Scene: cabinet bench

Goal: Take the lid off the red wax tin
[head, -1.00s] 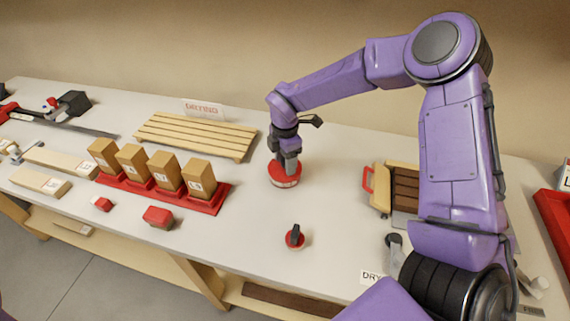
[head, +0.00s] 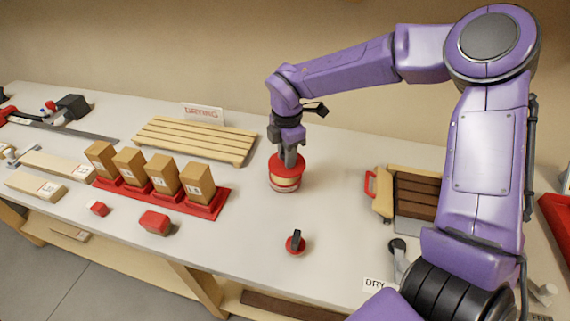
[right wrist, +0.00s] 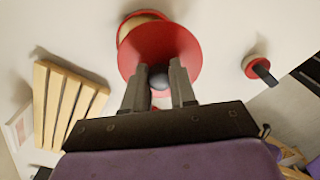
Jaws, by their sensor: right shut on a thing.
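The red wax tin (head: 285,184) stands upright on the bench, with pale wax showing at its top; it also shows in the right wrist view (right wrist: 138,20), partly behind the lid. The red lid (head: 288,163) is just above the tin, slightly tilted, with a gap between them; in the right wrist view the lid (right wrist: 160,48) is a red disc. My right gripper (head: 289,153) is shut on the lid's dark knob, which shows between the fingers in the right wrist view (right wrist: 158,82). My left gripper is not in view.
A slatted wooden drying rack (head: 195,138) is left of the tin. A red tray (head: 165,194) holds several wooden blocks. A small red item with a dark handle (head: 296,243) lies in front. A wooden box with a red handle (head: 400,195) is at right. Bench around the tin is clear.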

